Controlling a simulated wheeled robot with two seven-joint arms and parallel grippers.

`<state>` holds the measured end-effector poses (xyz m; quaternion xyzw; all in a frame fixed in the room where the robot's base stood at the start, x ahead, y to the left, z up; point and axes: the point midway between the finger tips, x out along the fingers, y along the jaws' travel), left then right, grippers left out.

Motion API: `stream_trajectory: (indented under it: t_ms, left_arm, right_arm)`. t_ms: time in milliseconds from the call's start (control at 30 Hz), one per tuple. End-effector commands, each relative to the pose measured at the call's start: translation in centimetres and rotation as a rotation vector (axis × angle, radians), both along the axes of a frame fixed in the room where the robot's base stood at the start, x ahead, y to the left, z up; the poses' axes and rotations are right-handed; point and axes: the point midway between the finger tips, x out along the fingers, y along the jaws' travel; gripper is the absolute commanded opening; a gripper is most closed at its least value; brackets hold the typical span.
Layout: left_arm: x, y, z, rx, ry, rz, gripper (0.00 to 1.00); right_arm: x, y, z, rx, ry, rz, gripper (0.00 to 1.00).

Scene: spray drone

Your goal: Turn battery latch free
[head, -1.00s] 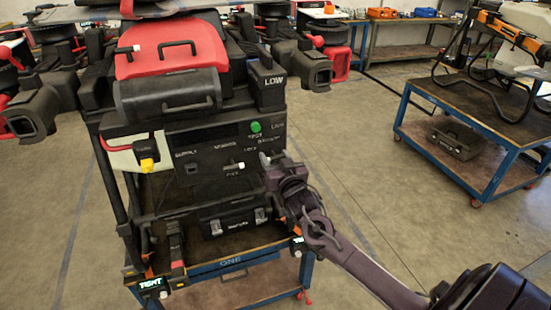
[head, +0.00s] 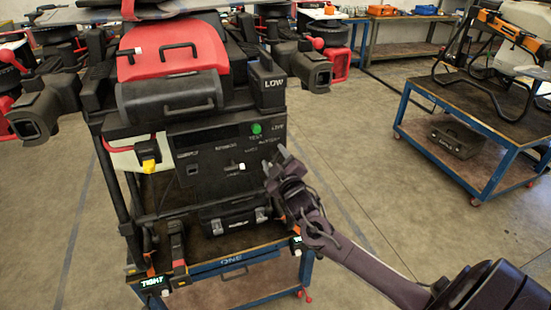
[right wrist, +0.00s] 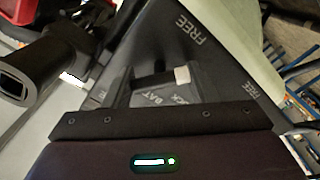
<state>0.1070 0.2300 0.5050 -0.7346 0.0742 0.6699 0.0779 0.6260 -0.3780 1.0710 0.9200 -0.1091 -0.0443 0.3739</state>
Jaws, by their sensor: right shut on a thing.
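The spray drone (head: 205,135) stands on a blue-framed cart (head: 235,259), its dark front panel facing me. A small white-tipped lever (head: 241,166) sits on that panel. My right gripper (head: 276,160) is at the panel's right edge, apart from that lever. In the right wrist view, a dark battery latch (right wrist: 182,75) with a pale tip lies just beyond my gripper's body, by the labels BAT and FREE. My left gripper is not in view.
A black case (head: 233,217) sits on the cart under the drone. Clamps at the cart's corners carry lit displays, the left one (head: 154,282) reading TIGHT. A second blue cart (head: 470,150) stands at the right, with clear floor between.

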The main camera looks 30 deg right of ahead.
Motion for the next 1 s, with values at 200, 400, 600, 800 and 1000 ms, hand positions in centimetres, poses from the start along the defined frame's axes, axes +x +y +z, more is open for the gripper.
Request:
stream_trajectory:
  t_ms: [200, 400, 600, 800, 1000]
  left_arm:
    - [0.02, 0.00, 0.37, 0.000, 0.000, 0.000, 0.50]
    - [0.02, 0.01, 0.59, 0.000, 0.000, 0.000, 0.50]
    - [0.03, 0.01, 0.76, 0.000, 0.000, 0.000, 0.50]
    - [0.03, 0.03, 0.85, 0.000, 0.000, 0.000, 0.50]
    - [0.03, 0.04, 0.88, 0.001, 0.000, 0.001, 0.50]
  right_arm:
    - [0.02, -0.02, 0.03, -0.199, 0.048, 0.000, 0.29]
    - [0.01, 0.02, -0.01, -0.361, 0.087, 0.001, 0.29]
    - [0.01, 0.06, -0.07, -0.485, 0.118, 0.001, 0.29]
    - [0.01, 0.03, -0.10, -0.562, 0.136, 0.001, 0.29]
    - [0.00, 0.04, -0.12, -0.596, 0.144, 0.001, 0.29]
